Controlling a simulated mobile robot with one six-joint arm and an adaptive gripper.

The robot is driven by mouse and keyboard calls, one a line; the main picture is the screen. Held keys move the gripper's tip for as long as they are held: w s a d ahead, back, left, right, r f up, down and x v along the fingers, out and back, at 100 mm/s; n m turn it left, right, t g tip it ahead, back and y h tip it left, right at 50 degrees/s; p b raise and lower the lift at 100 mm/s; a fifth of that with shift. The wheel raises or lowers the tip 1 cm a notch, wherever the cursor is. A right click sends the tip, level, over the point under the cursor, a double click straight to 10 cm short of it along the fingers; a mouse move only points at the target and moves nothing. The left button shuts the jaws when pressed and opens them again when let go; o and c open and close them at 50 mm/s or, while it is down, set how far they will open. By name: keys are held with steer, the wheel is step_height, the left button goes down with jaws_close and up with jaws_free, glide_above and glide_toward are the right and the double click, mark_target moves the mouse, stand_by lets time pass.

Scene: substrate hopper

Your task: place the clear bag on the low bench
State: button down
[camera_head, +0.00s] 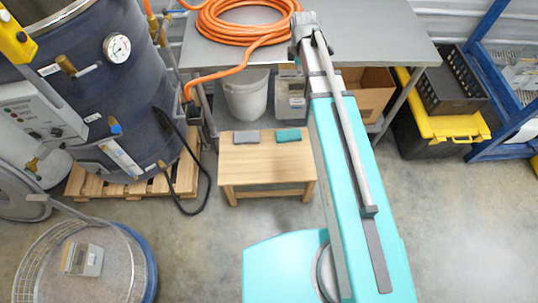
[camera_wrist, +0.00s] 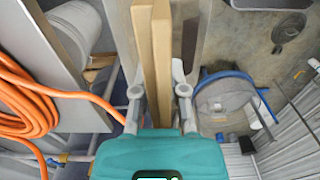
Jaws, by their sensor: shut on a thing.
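In the wrist view my gripper (camera_wrist: 159,92) is shut on a narrow tan thing (camera_wrist: 152,50), taken as the clear bag. In the head view my arm hides the gripper. The low bench (camera_head: 265,163) is a small wooden one left of my arm, in front of the steel table. A grey pad (camera_head: 246,137) and a green pad (camera_head: 288,135) lie along its back edge. The front of its top is bare.
The steel table (camera_head: 390,45) carries a coiled orange hose (camera_head: 240,22). A white bucket (camera_head: 246,95) and an open carton (camera_head: 366,97) are under it. A dark tank (camera_head: 95,70) on a pallet stands left of the bench.

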steer(key=s+f+b, duration=0.4)
steer(key=f+b, duration=0.6)
steer(key=s+a+f+b, duration=0.1)
steer(key=s+f+b, duration=0.3)
steer(key=f+b, duration=0.7)
steer(key=s+a+f+b, duration=0.1)
steer(key=s+f+b, duration=0.3)
steer(key=f+b, duration=0.7)
steer(key=shift+s+f, duration=0.15)
steer(key=shift+d, duration=0.1)
steer(key=w+d+f+b, duration=0.4)
steer(key=w+f+b, duration=0.5)
steer(key=w, duration=0.3)
steer(key=shift+w+d, duration=0.2)
stand_by(0.5)
stand_by(0.3)
steer(key=shift+w+d+f+b, duration=0.1)
steer(key=shift+w+f+b, duration=0.1)
steer(key=shift+f+b, duration=0.85)
steer(key=shift+w+d+f+b, duration=0.1)
steer(key=shift+w+f+b, duration=0.1)
steer(key=shift+f+b, duration=0.8)
